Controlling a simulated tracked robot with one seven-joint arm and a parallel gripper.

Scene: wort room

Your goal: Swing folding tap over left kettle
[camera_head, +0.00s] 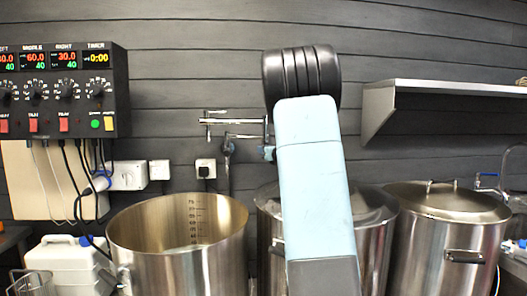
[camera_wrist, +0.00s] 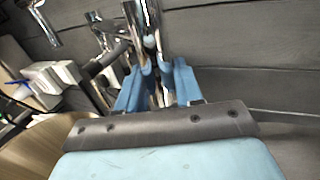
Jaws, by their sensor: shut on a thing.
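The chrome folding tap (camera_head: 240,121) is on the dark wall in the head view, its jointed arm reaching left from behind my arm. In the picture its left end stands above the back rim of the left kettle (camera_head: 178,262); I cannot tell whether it is over the opening. The left kettle is steel, open, with level marks inside. In the wrist view my gripper (camera_wrist: 158,88) has its blue fingers shut on a chrome tube of the tap (camera_wrist: 155,22). In the head view my arm hides most of the gripper and the tap's right part.
A lidded middle kettle (camera_head: 376,225) stands partly behind my arm, and a lidded right kettle (camera_head: 445,225) beyond it. A control box (camera_head: 65,90) hangs at left and a steel shelf (camera_head: 450,90) at right. A white canister (camera_head: 65,262) stands left of the left kettle.

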